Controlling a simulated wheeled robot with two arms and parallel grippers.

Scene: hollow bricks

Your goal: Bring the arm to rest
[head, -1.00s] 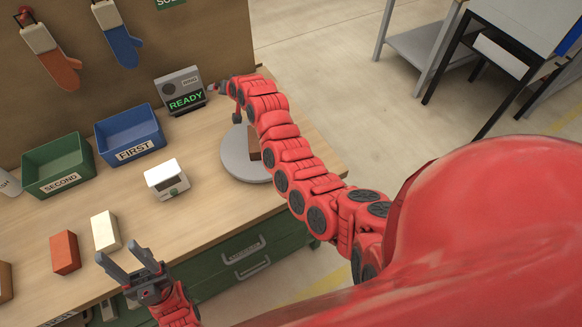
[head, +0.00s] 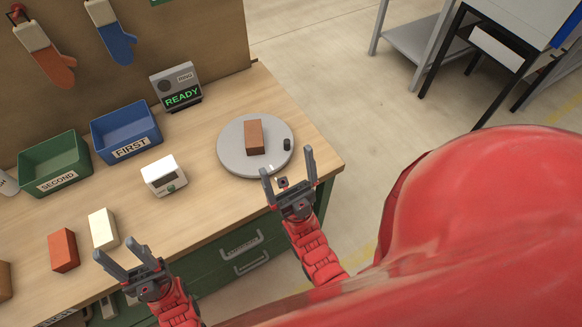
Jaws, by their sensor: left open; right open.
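My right gripper (head: 286,174) is open and empty, with its fingers pointing up the picture at the table's right front edge. It is just in front of a round grey turntable (head: 232,157). A brown brick (head: 254,137) stands on the turntable, apart from the gripper. My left gripper (head: 122,262) is open and empty at the front edge of the table, in front of a cream brick (head: 102,229) and an orange-red brick (head: 63,250).
A blue bin (head: 128,132) labelled FIRST and a green bin (head: 55,163) labelled SECOND stand at the back left. A small white device (head: 164,176) sits mid-table. A grey box (head: 176,87) shows READY. Oven mitts hang on the back board. Open floor lies right of the table.

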